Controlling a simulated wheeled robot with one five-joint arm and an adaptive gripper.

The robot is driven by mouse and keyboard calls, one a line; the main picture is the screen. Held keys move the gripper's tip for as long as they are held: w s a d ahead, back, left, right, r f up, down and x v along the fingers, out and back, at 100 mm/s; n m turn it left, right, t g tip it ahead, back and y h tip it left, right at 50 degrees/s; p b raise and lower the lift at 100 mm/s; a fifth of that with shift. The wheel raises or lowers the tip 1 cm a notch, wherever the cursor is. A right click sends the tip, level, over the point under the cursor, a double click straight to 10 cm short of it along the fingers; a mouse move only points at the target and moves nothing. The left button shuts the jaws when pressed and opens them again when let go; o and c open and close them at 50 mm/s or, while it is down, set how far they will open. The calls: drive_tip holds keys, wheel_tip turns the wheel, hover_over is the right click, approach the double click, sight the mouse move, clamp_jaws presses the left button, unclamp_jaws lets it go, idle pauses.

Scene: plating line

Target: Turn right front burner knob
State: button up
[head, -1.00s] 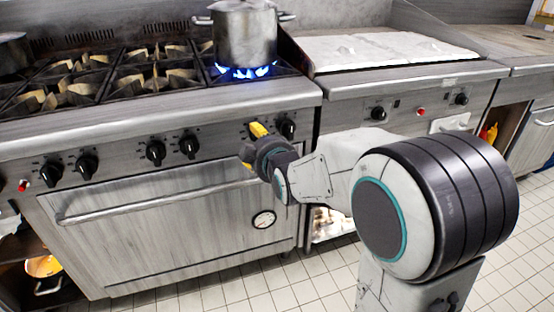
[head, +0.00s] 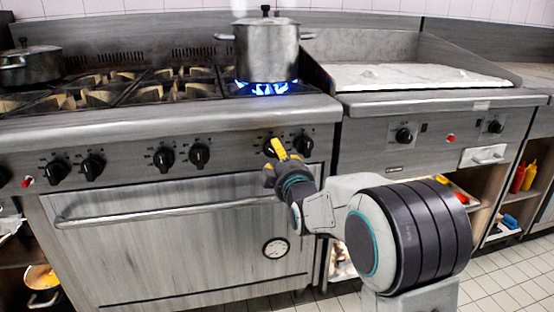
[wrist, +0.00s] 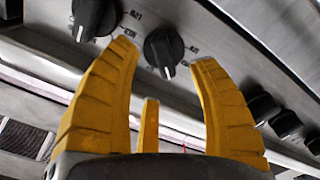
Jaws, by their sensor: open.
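The stove's right pair of black knobs is on the front panel: a left knob (head: 270,148) partly behind my yellow gripper finger, and a right knob (head: 303,144). My gripper (head: 277,156) is open in front of the left one. In the wrist view, which looks upside down, that left knob (wrist: 163,47) shows between the open fingertips of my gripper (wrist: 165,54). The right knob (wrist: 95,18) is beyond the left finger. I cannot tell whether the fingers touch the knob. A lit blue flame (head: 267,88) burns under a steel pot (head: 267,50) on the right.
The oven door handle (head: 160,212) runs below the panel. More knobs sit left of my gripper, such as one black knob (head: 199,155). A griddle (head: 410,76) stands to the right. A second pot (head: 30,65) is at the far left.

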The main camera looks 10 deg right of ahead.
sight(274, 150)
drive_tip(key=shift+w+b, duration=0.55)
drive_tip(key=shift+w, duration=1.4)
drive_tip(key=shift+o, duration=0.3)
clamp_jaws()
